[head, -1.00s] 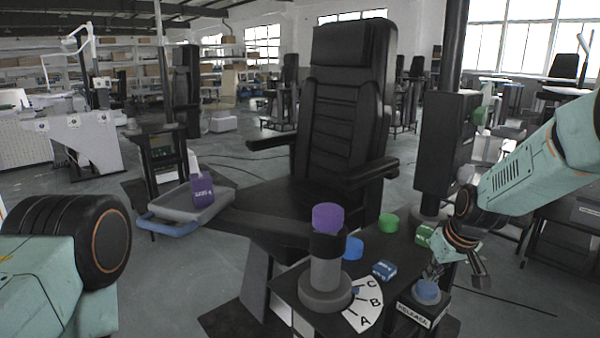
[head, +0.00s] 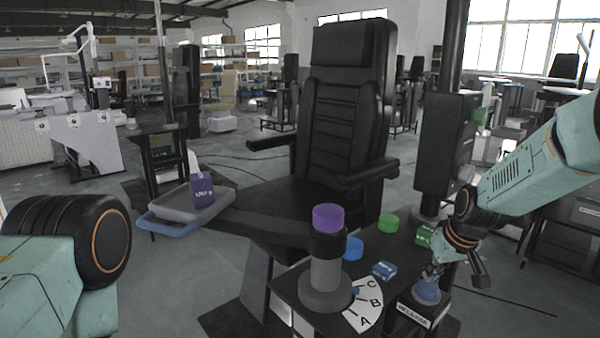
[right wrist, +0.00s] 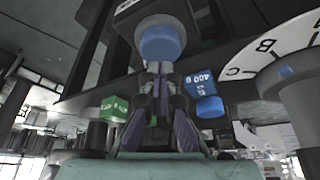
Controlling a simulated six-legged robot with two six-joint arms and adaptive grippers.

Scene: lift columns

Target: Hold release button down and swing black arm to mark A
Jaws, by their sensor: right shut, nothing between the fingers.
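The blue release button (head: 427,290) sits on a black box labelled RELEASE. My right gripper (head: 433,274) is shut and empty, pointing down at it. In the right wrist view the shut fingertips (right wrist: 158,68) meet the edge of the blue button (right wrist: 160,42); I cannot tell if it is pressed in. The black arm (head: 262,224) runs left from under the grey column (head: 325,276) with a purple top. The white dial (head: 362,314) bears marks A, B and C; the blue pointer (head: 355,291) is near C. My left gripper is out of view.
A grey-blue tray (head: 168,214) with a purple box (head: 201,190) is at the black arm's far left end. A blue cylinder (head: 353,249), green cylinder (head: 388,223), blue box (head: 384,271) and green box (head: 424,236) stand near the column. A black chair (head: 345,110) is behind.

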